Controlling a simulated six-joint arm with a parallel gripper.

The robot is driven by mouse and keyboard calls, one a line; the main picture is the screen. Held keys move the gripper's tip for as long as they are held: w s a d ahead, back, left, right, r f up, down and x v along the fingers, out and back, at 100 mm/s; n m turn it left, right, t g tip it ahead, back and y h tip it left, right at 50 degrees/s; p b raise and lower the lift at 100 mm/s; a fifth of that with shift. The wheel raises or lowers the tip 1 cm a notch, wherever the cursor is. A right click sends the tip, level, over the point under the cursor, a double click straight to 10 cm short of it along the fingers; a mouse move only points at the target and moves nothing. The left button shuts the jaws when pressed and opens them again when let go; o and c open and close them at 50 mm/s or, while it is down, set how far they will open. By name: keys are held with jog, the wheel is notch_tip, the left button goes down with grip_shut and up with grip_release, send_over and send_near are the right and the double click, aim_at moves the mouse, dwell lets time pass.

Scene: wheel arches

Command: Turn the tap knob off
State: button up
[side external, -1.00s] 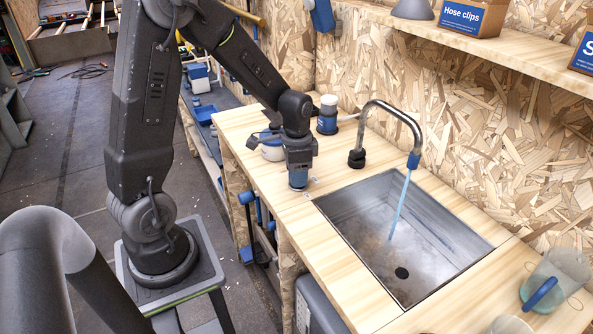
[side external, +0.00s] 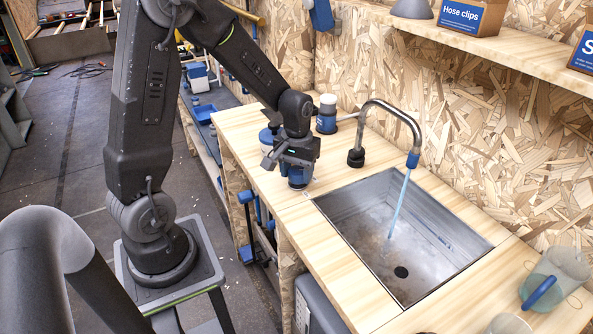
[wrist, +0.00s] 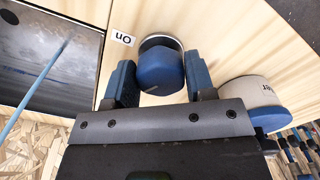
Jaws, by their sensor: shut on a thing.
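The blue tap knob (wrist: 158,68) stands on the wooden counter, on a pale round base. My gripper (side external: 298,180) points down over it beside the sink, and its two blue fingers are shut on the knob. In the side view the gripper mostly hides the knob. A small "On" label (wrist: 122,37) lies on the counter next to the knob in the wrist view. The curved metal tap (side external: 408,117) has a blue nozzle, and a blue water stream (side external: 399,203) runs from it into the sink (side external: 345,215). The stream also shows in the wrist view (wrist: 35,90).
A white and blue container (wrist: 255,93) stands close to the gripper. A white-capped blue bottle (side external: 327,115) stands behind it. A clear jug (side external: 560,275) with a blue handle is at the lower right. A shelf (side external: 440,38) with boxes runs along the chipboard wall.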

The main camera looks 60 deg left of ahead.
aim_at(298, 171)
jog(key=n, duration=0.5)
jog(key=shift+w, duration=0.1)
jog(key=shift+n, duration=0.3)
dwell(0.4)
jog(key=o, duration=0.9)
notch_tip(298, 171, up, 14)
jog(key=shift+f, duration=0.1)
jog(key=shift+d, duration=0.1)
